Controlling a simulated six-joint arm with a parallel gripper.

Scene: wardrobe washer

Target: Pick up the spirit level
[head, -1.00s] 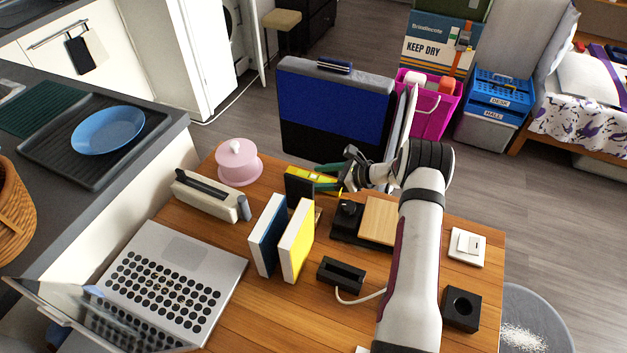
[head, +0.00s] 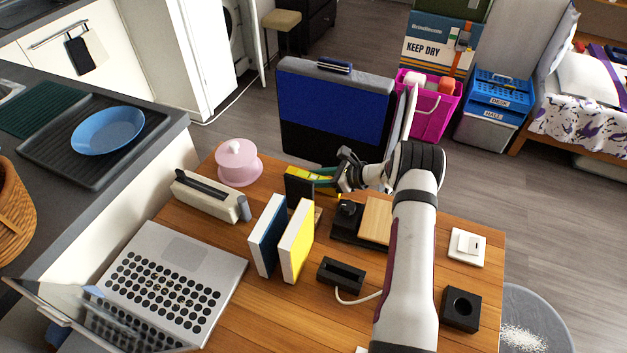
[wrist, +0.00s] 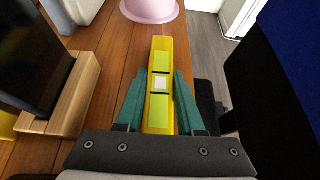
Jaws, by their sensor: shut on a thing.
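The yellow spirit level (wrist: 160,85) lies between the two green fingers of my gripper (wrist: 158,100) in the wrist view, its long side pointing away from me. The fingers are shut on its sides. In the head view, the spirit level (head: 305,173) shows as a yellow strip near the far edge of the wooden table, with my gripper (head: 322,176) around it. Its near end is hidden by the gripper body. I cannot tell whether it is clear of the tabletop.
A black upright panel (head: 300,186) on a wooden stand is close in front of the level. A pink lidded pot (head: 238,163) stands to the left. A large blue and black case (head: 335,110) rises just beyond the table edge. Books (head: 297,240) stand nearer.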

